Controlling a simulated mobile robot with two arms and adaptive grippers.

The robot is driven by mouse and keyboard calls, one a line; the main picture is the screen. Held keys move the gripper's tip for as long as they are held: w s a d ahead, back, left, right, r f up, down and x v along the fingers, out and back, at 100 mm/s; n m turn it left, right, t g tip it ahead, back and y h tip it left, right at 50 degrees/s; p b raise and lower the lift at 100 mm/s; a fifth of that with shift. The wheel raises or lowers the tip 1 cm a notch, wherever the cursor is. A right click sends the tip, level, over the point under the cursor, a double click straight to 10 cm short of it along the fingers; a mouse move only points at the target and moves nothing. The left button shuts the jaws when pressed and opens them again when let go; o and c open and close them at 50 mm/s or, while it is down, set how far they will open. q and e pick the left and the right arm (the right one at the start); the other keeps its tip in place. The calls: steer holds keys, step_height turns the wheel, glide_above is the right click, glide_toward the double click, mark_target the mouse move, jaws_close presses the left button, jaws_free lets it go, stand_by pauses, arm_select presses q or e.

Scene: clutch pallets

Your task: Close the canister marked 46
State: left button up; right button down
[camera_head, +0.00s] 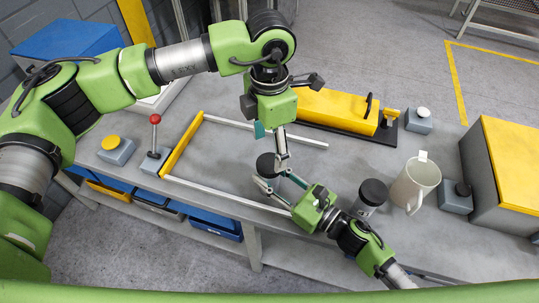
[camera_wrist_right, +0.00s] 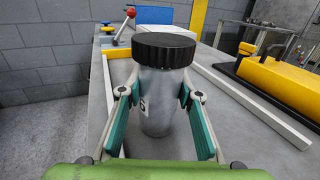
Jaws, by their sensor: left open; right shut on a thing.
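A canister with a black ribbed lid (camera_wrist_right: 164,50) and a grey body (camera_wrist_right: 155,100) stands upright in the right wrist view. A label on its left side is partly hidden; a 6 seems to show. In the head view its dark lid (camera_head: 267,165) shows on the bench. My right gripper (camera_head: 268,184) is shut on the canister's body, one pad on each side, below the lid. My left gripper (camera_head: 272,146) is open just above and behind the lid, pointing down. The lid sits on the canister; I cannot tell how tightly.
A second black-lidded canister (camera_head: 370,194) and a pale mug (camera_head: 414,184) stand to the right. A U-shaped frame with a yellow bar (camera_head: 182,146) surrounds the work spot. A red-knobbed lever (camera_head: 155,120) is left, a yellow device (camera_head: 335,108) behind, a yellow-topped box (camera_head: 518,155) far right.

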arm_select(q)
step_height(320, 180, up, 6)
steer(key=shift+r, duration=0.25)
arm_select(e)
steer(key=c, duration=1.4)
jaws_free()
steer(key=shift+d, duration=0.1)
steer(key=v, duration=1.2)
